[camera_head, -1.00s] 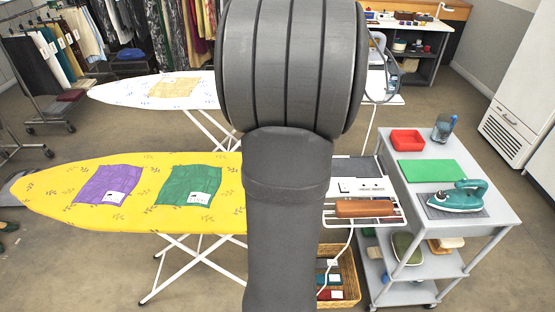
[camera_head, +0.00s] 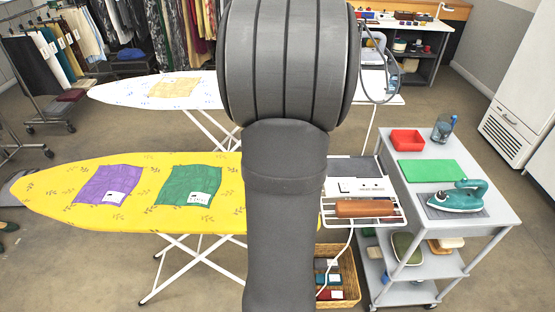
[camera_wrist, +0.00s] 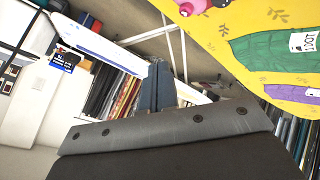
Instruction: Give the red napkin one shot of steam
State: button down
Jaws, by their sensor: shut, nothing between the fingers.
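In the head view a teal steam iron (camera_head: 458,197) rests on a dark pad on the grey cart. The yellow ironing board (camera_head: 60,190) bears a purple cloth (camera_head: 102,182) and a green cloth (camera_head: 188,180), both labelled. My arm hides the board's right part. A pinkish-red patch (camera_wrist: 192,6) on the board is cut off at the wrist view's top edge; I cannot tell whether it is the red napkin. A folded dark red cloth (camera_head: 330,294) lies in the basket. My gripper (camera_wrist: 158,68) is shut and empty; my arm hides it in the head view.
The cart (camera_head: 493,222) also holds a red tray (camera_head: 408,139), a green mat (camera_head: 432,170) and a clear jug (camera_head: 443,130). A wire rest with a brown block (camera_head: 362,208) stands at the board's right end. The wicker basket (camera_head: 350,290) is below.

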jog(key=shift+f, duration=2.55)
jog(key=shift+f, duration=0.4)
jog(key=shift+f, duration=0.45)
dwell(0.8)
jog(key=shift+r, duration=0.85)
jog(key=shift+r, duration=2.5)
